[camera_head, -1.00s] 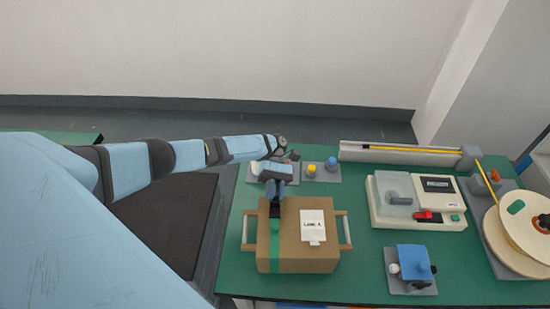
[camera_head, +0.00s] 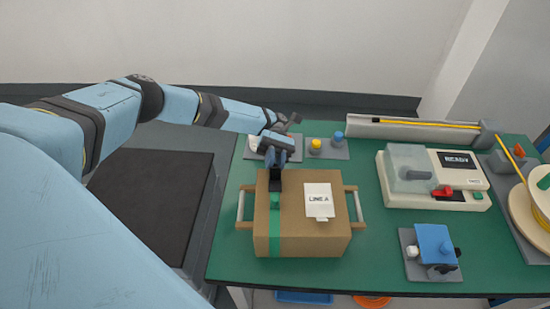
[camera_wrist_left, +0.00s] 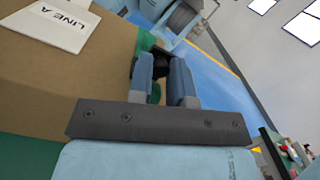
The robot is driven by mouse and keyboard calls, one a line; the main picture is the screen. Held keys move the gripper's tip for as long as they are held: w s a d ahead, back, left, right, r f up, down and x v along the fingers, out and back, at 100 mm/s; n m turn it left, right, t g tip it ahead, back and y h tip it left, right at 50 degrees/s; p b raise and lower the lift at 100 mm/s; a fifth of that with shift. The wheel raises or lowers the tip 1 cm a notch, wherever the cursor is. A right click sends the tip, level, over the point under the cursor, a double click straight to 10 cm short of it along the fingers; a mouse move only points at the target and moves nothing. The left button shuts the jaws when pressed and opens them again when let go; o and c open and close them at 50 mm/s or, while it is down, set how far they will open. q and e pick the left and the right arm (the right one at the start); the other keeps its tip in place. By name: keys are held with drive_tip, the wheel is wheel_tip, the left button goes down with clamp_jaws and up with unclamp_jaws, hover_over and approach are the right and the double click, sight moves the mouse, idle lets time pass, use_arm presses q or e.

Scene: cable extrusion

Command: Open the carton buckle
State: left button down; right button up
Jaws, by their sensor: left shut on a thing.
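The brown carton (camera_head: 320,236) stands on the green table, with a wooden handle on each side and a white "LINE A" label (camera_head: 318,196) on top. A green strap (camera_head: 275,238) runs down its left part, with a small green piece (camera_head: 275,201) on the top face. My left gripper (camera_head: 276,174) is over the far end of the strap, shut on a dark part of the buckle, which its fingers partly hide. In the left wrist view the fingers (camera_wrist_left: 162,66) flank this dark part (camera_wrist_left: 160,58) by the carton's edge. My right gripper is not in view.
Behind the carton are yellow (camera_head: 315,146) and blue (camera_head: 337,137) knobs on a grey plate. To the right are a machine reading "READY" (camera_head: 457,160), a blue block fixture (camera_head: 433,240) and a cable spool (camera_head: 538,210). Green table shows between the carton and these.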

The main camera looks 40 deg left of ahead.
use_arm(q)
drive_tip(key=shift+d, duration=0.1)
idle(0.3)
drive_tip(key=c, duration=1.1)
unclamp_jaws()
drive_tip(key=shift+o, duration=0.2)
wheel_tip(320, 180, up, 20)
drive_tip(key=p, duration=0.1)
drive_tip(key=shift+p, duration=0.35)
